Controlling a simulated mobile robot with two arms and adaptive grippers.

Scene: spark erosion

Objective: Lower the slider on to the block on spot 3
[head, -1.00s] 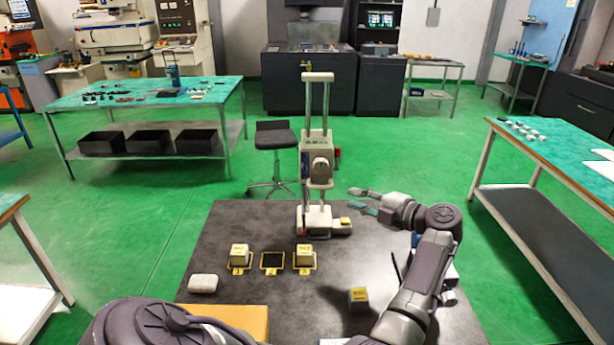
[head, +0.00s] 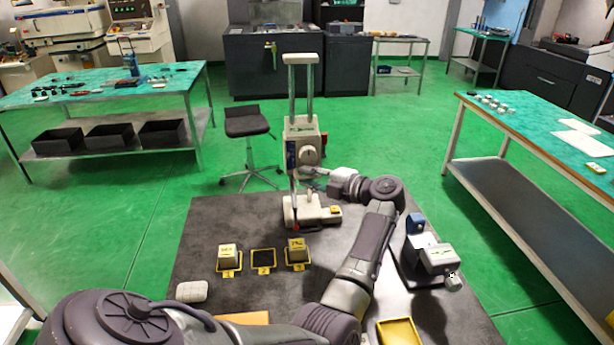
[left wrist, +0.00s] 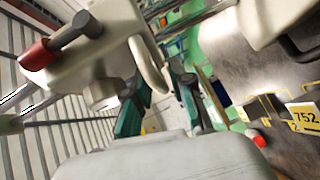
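The pale slider (head: 302,148) sits partway up two upright rods above a white base (head: 318,216), apart from the base. Left and right blocks with yellow tops (head: 227,251) (head: 296,246) sit at the outer yellow-framed spots; the middle framed spot (head: 263,258) is empty. I cannot read which is spot 3. My left gripper (head: 312,178) is at the slider's lower front. Its teal fingers (left wrist: 160,90) are apart, with a pale lever-like part near them; contact is unclear. My right gripper is not in view.
A grey device with a blue part (head: 432,252) stands at the table's right side, near a yellow tray (head: 400,331). A white rounded object (head: 192,291) lies at front left. A stool (head: 248,135) stands behind the dark table (head: 205,220).

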